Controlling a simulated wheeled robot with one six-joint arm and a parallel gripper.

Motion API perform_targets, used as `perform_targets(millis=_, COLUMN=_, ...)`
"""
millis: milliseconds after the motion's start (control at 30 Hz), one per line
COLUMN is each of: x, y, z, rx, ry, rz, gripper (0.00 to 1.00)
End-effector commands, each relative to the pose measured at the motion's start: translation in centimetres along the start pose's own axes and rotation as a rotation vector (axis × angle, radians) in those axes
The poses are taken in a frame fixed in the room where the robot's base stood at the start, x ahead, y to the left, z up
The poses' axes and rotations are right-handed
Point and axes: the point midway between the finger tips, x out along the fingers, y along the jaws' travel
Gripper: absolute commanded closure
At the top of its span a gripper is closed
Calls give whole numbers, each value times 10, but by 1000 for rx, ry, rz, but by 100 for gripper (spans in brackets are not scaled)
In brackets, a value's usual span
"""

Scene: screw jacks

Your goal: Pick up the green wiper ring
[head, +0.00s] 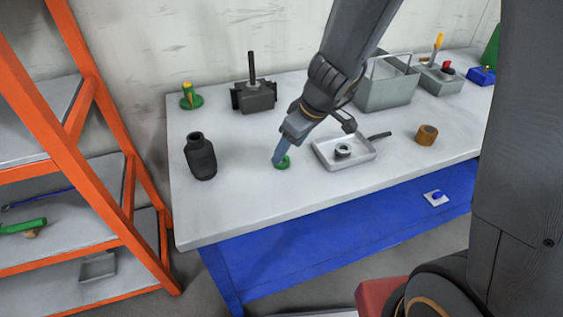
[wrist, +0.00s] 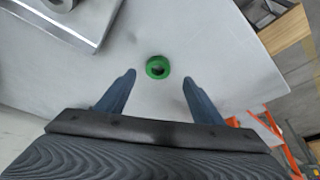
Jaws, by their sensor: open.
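The green wiper ring (head: 284,162) lies flat on the pale tabletop, in the middle of the table in the head view. In the wrist view the ring (wrist: 158,67) sits a little ahead of my fingertips, roughly centred between them. My gripper (head: 278,158) points down at the ring and hides part of it in the head view. In the wrist view my gripper's two fingers (wrist: 159,74) are spread wide with nothing between them. I cannot tell the exact height of the fingertips above the table.
A shallow tray (head: 328,159) holding a dark ring stands just right of my gripper. A black bottle-shaped part (head: 201,157) stands to the left, and a brown roll (head: 427,135) to the right. A grey caddy (head: 389,88) is behind. The table front is clear.

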Motion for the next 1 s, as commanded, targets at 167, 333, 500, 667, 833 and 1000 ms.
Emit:
perform_targets(millis=167, x=15, y=1, z=1, rx=2, ry=-2, rz=-2, gripper=39)
perform_targets(millis=333, x=36, y=4, z=1, rx=2, ry=-2, rz=-2, gripper=39)
perform_targets(millis=500, x=51, y=4, z=1, rx=1, ry=0, rz=-1, gripper=39)
perform_targets(millis=667, x=53, y=4, z=0, rx=0, ry=0, rz=0, gripper=39)
perform_targets(millis=833, x=52, y=4, z=0, rx=0, ry=0, rz=0, gripper=46)
perform_targets(millis=1000, x=52, y=4, z=0, rx=1, ry=0, rz=0, gripper=74)
